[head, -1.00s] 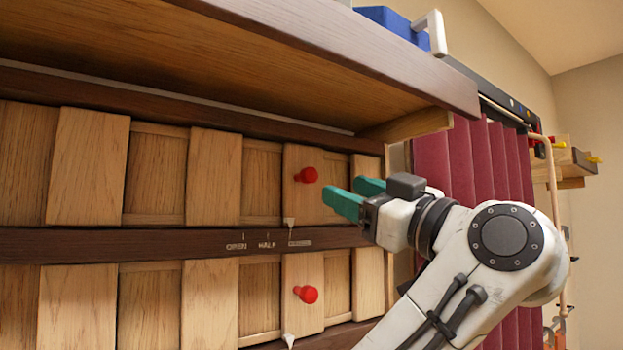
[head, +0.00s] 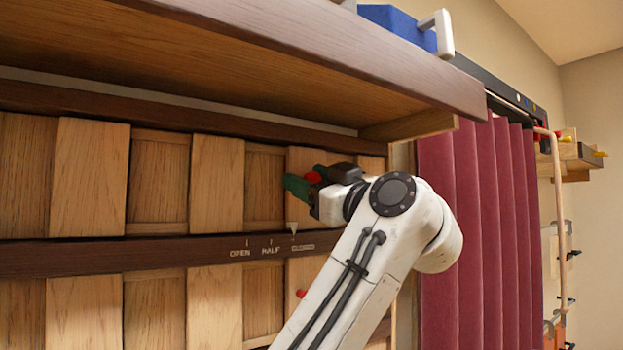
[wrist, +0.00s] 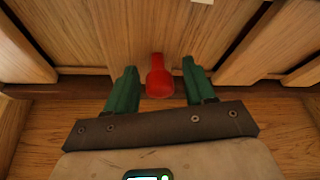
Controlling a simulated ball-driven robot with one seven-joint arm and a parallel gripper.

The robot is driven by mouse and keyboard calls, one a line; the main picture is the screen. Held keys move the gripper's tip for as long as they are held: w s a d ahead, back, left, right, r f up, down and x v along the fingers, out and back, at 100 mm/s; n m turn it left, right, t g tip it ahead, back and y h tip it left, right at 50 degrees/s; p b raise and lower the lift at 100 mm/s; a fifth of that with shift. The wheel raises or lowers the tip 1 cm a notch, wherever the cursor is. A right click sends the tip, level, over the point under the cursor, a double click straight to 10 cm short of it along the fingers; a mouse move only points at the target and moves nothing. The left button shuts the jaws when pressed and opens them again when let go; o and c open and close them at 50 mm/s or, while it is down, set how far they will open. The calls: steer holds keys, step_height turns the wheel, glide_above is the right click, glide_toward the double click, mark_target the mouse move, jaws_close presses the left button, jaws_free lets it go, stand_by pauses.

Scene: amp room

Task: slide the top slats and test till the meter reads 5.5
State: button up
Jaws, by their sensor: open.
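The top row of wooden slats (head: 217,178) runs across the wall above a dark rail marked OPEN, HALF and a third label. A white pointer (head: 293,227) on the top slat panel stands over the third label, at the right. The top red knob (head: 314,177) is partly hidden by my gripper (head: 297,187). In the wrist view, the red knob (wrist: 159,78) stands between the two green fingers of my gripper (wrist: 156,86). The fingers are open, with a gap on each side of the knob. No meter reading is visible.
A wooden shelf (head: 250,60) overhangs the top slats closely. A maroon curtain (head: 480,220) hangs at the right. A blue box with a white handle (head: 402,27) sits on the shelf.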

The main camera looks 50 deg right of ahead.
steer(key=shift+c, duration=0.3)
jaws_close()
steer(key=a, duration=0.2)
steer(key=shift+w+a+b, duration=0.3)
steer(key=shift+w+a, duration=0.05)
steer(key=shift+o, duration=0.3)
jaws_free()
steer(key=shift+s, duration=0.1)
